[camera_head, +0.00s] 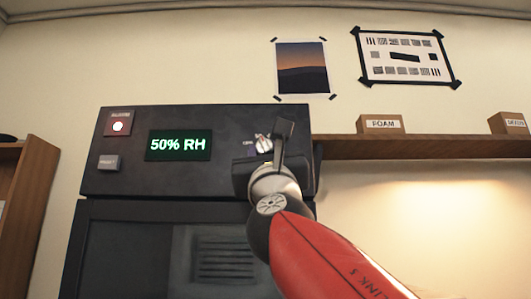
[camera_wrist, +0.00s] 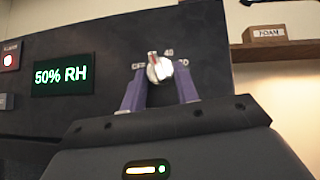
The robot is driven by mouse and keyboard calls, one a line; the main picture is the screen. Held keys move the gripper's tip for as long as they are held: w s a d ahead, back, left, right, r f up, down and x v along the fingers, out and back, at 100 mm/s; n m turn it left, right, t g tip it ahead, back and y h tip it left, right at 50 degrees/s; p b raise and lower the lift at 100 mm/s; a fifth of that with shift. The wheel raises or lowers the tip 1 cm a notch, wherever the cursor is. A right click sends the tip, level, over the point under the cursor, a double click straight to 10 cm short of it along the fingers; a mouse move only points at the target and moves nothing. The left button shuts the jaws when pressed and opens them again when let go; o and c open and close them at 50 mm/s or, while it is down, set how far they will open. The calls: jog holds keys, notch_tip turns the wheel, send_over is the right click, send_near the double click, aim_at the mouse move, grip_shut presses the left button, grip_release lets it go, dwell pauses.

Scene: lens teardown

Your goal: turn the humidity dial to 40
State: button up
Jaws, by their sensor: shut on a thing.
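The humidity dial is a small pale knob (camera_wrist: 159,70) on the dark cabinet's control panel; it also shows in the head view (camera_head: 263,143). My gripper (camera_wrist: 161,77) is shut on the knob, one purple finger on each side. An "OFF" label (camera_wrist: 138,66) is at the left, and a label at the right is partly hidden by a finger. The green display (camera_head: 178,145) reads "50% RH". In the head view my wrist hides the panel below the knob.
A red lit button (camera_head: 118,126) and a grey button (camera_head: 108,162) sit at the panel's left. A wooden shelf (camera_head: 400,147) with a FOAM box (camera_head: 381,124) and another labelled box (camera_head: 508,123) runs to the right of the cabinet. Two posters hang above.

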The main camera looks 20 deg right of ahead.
jog(key=shift+m+h, duration=0.4)
jog(key=shift+m, duration=0.2)
jog(key=m+h, duration=0.2)
jog(key=m+g+h, duration=0.1)
jog(key=m+h, duration=0.1)
jog(key=shift+w+a+g, duration=0.15)
jog(key=shift+a+g, duration=0.05)
jog(key=shift+g, duration=0.1)
jog(key=m+g+h, duration=0.1)
jog(key=m+h, duration=0.1)
jog(key=m, duration=0.1)
jog(key=m+g+h, duration=0.1)
jog(key=m+h, duration=0.1)
jog(key=shift+a+r+m+g, duration=0.1)
jog(key=shift+a+m+g, duration=0.1)
jog(key=shift+m+g, duration=0.15)
jog(key=m+g+h+p, duration=0.1)
jog(key=m+g+h, duration=0.1)
jog(key=m+g+h+p, duration=0.1)
jog(key=m+g, duration=0.1)
jog(key=m, duration=0.1)
jog(key=shift+w+a+r+m+h, duration=0.1)
jog(key=shift+a+r+m+h, duration=0.1)
jog(key=shift+m+h, duration=0.2)
jog(key=shift+a+m+g+h+p, duration=0.1)
jog(key=shift+m+g+h+p, duration=0.4)
jog(key=shift+m+g+p, duration=0.4)
jog(key=shift+f+m, duration=0.1)
jog(key=shift+m, duration=0.35)
